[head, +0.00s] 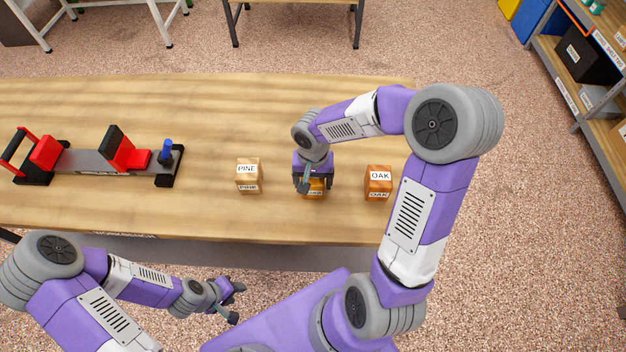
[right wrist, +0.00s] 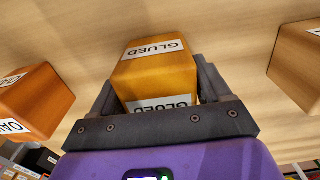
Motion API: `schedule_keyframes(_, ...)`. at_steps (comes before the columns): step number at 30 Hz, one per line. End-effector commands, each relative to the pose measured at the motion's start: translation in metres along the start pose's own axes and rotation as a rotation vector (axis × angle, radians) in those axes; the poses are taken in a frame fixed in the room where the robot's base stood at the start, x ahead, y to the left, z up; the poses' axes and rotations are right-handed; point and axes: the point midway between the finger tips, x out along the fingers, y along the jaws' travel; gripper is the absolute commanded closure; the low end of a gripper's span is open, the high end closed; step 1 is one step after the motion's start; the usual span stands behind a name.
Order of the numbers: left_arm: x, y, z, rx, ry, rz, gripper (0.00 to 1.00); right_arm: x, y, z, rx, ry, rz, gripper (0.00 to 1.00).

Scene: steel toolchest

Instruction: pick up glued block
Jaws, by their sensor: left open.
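The glued block (right wrist: 158,72) is an orange-brown wooden cube with white GLUED labels. In the head view the glued block (head: 316,190) is at the middle right of the bench, mostly hidden under my right gripper (head: 312,182). In the right wrist view the fingers of my right gripper (right wrist: 155,82) stand on either side of the block, very close to its sides. I cannot tell whether they press on it, nor whether it is off the bench top. My left gripper (head: 232,303) is open and empty, low in front of the bench.
The PINE block (head: 248,178) stands left of the glued block and the OAK block (head: 378,184) right of it, both on the wooden bench (head: 220,105). A red and black clamp (head: 95,161) lies at the left. The bench behind the blocks is clear.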

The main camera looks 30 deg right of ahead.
Motion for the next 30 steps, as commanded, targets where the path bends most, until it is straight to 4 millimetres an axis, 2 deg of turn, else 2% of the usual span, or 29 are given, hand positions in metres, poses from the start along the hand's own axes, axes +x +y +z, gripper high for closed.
schedule_keyframes(1,0.000,0.000,0.000,0.000,0.000,0.000,0.57,0.000,0.000,0.000,0.000,0.000,0.000,0.31)
schedule_keyframes(6,0.000,0.000,0.000,0.000,0.000,0.000,0.57,0.000,0.000,0.000,0.000,0.000,0.000,0.57)
schedule_keyframes(9,0.000,0.000,0.000,0.000,0.000,0.000,0.57,0.000,0.000,0.000,0.000,0.001,0.000,0.69)
schedule_keyframes(17,-0.002,0.001,0.000,0.000,0.000,0.000,0.57,-0.005,0.000,-0.001,0.000,0.002,-0.001,0.69)
schedule_keyframes(20,-0.008,0.003,0.000,0.000,0.000,0.000,0.57,-0.020,0.000,-0.001,0.000,0.004,0.000,0.69)
schedule_keyframes(27,-0.026,0.010,0.001,0.000,0.000,0.000,0.57,-0.070,-0.001,-0.001,0.000,0.005,-0.002,0.69)
schedule_keyframes(30,-0.030,0.011,0.001,0.000,0.000,0.000,0.57,-0.086,-0.001,-0.001,-0.001,0.003,-0.002,0.69)
